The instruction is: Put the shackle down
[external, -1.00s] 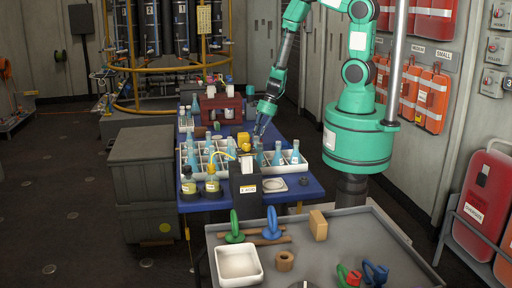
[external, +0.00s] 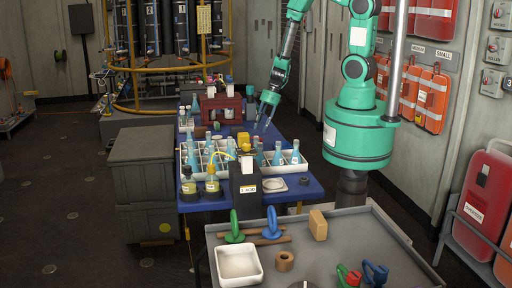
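My gripper (external: 263,126) hangs over the back right part of the blue table (external: 308,188), above and behind the white bottle rack. Its two fingers look apart, and I see nothing between them. On the grey bench (external: 330,240) in front stand a green shackle-like piece (external: 235,227) and a blue one (external: 271,222), by wooden bars. A red and green piece (external: 349,276) and another blue piece (external: 375,273) lie at the bench's front right. They are too small to identify surely, and all are far from my gripper.
White racks (external: 300,165) with several blue bottles fill the blue table's middle. A dark red rack (external: 224,106) stands behind. The grey bench also holds a white tray (external: 259,279), a wooden block (external: 318,225) and a brown nut (external: 285,261). Grey crates (external: 143,165) stand at left.

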